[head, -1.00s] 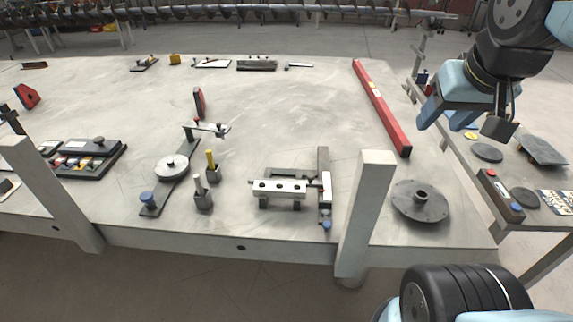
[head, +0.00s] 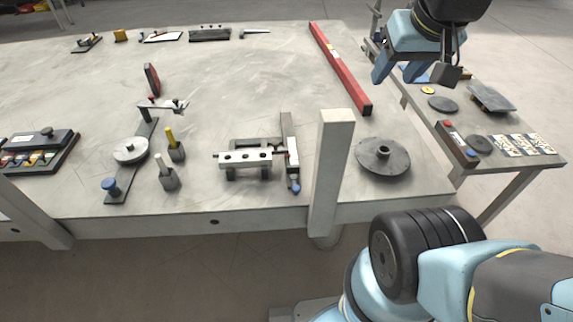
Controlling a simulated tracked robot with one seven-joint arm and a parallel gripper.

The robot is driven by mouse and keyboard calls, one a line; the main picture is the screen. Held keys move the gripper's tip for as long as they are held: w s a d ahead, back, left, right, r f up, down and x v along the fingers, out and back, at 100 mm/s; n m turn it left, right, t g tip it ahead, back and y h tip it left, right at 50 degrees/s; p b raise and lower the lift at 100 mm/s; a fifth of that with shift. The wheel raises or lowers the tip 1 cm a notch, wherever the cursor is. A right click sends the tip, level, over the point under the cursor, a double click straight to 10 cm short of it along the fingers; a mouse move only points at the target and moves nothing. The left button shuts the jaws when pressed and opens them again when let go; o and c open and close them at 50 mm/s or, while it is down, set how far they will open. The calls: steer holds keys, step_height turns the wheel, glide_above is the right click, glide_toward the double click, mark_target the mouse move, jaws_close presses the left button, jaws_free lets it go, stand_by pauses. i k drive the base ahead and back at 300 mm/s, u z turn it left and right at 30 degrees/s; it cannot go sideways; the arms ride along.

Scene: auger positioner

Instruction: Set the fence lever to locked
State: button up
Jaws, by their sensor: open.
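A clamp-like fixture with a pale drilled block (head: 245,158) sits near the table's front edge. My gripper (head: 411,66) is in the air at the upper right, open and empty, away from the fixture and above the gap between table and side bench.
The large table (head: 225,75) also holds a long red bar (head: 340,68), a round grey flange (head: 383,156) and a dial plate (head: 131,150). A pale post (head: 330,170) stands right of the fixture. A side bench (head: 475,120) is at right. The table's middle is mostly clear.

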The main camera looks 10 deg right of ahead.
mark_target(295, 189)
steer(key=z, duration=0.2)
steer(key=k, duration=0.9)
steer(key=u, duration=0.2)
steer(key=i, duration=0.5)
